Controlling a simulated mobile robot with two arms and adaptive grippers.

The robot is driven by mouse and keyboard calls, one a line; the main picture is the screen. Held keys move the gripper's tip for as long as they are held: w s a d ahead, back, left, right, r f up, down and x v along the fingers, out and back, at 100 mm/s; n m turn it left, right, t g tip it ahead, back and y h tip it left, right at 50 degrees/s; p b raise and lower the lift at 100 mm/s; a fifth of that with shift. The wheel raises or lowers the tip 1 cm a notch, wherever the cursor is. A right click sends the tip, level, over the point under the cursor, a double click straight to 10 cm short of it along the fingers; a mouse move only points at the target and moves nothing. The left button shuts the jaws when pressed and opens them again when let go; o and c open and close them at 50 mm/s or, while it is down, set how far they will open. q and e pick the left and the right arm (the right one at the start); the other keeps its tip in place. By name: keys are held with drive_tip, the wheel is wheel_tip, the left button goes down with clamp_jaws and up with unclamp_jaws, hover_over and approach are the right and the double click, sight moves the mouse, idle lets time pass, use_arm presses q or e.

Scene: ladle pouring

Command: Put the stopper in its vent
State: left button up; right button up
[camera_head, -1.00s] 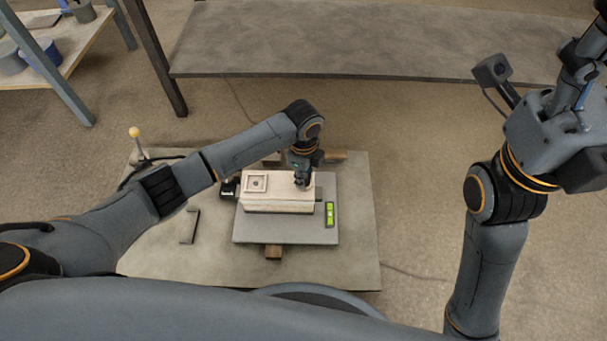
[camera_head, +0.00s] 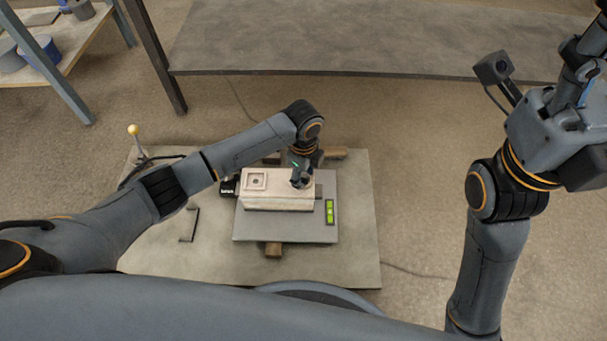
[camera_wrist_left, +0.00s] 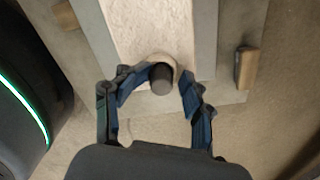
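The stopper, a short dark grey cylinder (camera_wrist_left: 161,79), stands at the near end of the pale mould block in the left wrist view. A light round rim, apparently the vent (camera_wrist_left: 175,66), shows around its far side; how deep the stopper sits, I cannot tell. My left gripper (camera_wrist_left: 158,90) is open, with a blue-padded finger on each side of the stopper and a clear gap at the right finger. In the head view my left gripper (camera_head: 301,183) is over the right end of the mould (camera_head: 278,203) and hides the stopper.
The mould lies on a grey plate (camera_head: 285,230) on a larger board (camera_head: 350,260). A green level (camera_head: 330,212) lies right of the mould. A square recessed basin (camera_head: 256,181) is at its left end. A yellow-knobbed lever (camera_head: 133,131) stands at the board's back left.

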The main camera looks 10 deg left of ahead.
use_arm(q)
wheel_tip(320, 180, up, 12)
idle(0.6)
drive_tip(key=shift+d, duration=0.1)
